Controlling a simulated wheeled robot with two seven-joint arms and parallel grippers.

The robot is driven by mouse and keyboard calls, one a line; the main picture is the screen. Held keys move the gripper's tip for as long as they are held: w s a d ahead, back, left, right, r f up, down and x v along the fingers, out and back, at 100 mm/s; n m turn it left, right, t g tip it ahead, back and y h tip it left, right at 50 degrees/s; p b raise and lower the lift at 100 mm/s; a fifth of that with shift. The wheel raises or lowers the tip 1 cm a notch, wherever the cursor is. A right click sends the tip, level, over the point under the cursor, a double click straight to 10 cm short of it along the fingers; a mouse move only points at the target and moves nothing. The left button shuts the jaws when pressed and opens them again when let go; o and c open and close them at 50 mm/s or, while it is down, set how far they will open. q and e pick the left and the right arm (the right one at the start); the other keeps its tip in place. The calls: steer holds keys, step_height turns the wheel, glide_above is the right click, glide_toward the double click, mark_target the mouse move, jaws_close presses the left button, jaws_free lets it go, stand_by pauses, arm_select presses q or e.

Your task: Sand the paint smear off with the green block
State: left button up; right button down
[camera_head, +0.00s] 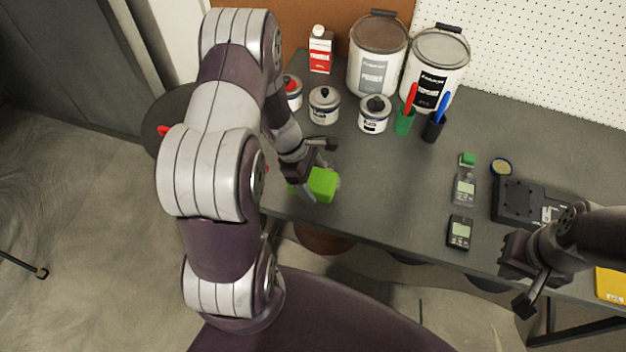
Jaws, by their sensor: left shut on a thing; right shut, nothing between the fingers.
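The green block (323,184) is at the front left part of the grey table, close to its front edge. My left gripper (316,176) is shut on the green block, with its fingers along the block's sides. The block appears to be at or just above the table surface; I cannot tell whether it touches. No paint smear can be made out; it may be hidden under the block or my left arm. My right gripper (519,284) is shut and empty at the table's front edge on the right.
Two large paint cans (375,62), a red-and-white carton (320,52) and several small jars (374,115) stand at the back left. Green (404,121) and dark (433,128) cups hold pens. Handheld meters (459,232) and a black device (515,201) lie right. The table's middle is clear.

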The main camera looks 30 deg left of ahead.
arm_select(q)
step_height(320, 180, up, 2)
steer(key=shift+s+r+p, duration=0.1)
steer(key=shift+r+p, duration=0.05)
steer(key=shift+p, duration=0.55)
steer(key=shift+r+p, duration=0.75)
